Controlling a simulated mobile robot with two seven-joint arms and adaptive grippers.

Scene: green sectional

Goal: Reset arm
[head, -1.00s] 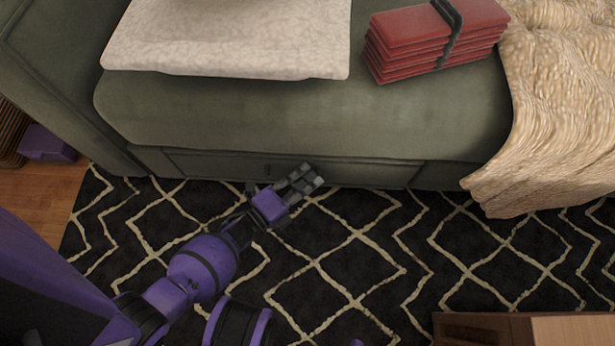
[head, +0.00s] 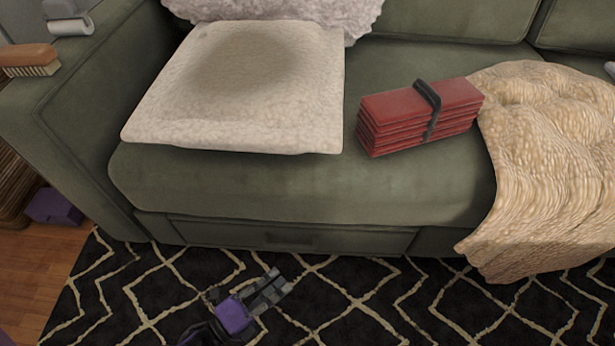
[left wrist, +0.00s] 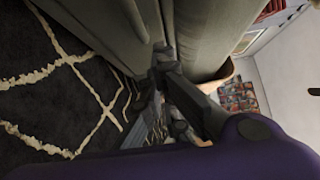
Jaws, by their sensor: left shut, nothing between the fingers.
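My left gripper (head: 274,288) is low in the head view, over the black patterned rug and in front of the sofa's base drawer (head: 255,235). Its grey fingers are shut with nothing between them, and its purple wrist comes in from the bottom edge. In the left wrist view the dark fingers (left wrist: 165,95) show beside the green sofa. My right gripper is not in view.
The green sofa (head: 240,190) fills the middle. On it are a cream cushion (head: 230,125), a strapped red folded stack (head: 395,120) and a beige blanket (head: 550,170). A brush (head: 28,58) and a lint roller (head: 70,27) are on the armrest. The rug (head: 400,310) is open at right.

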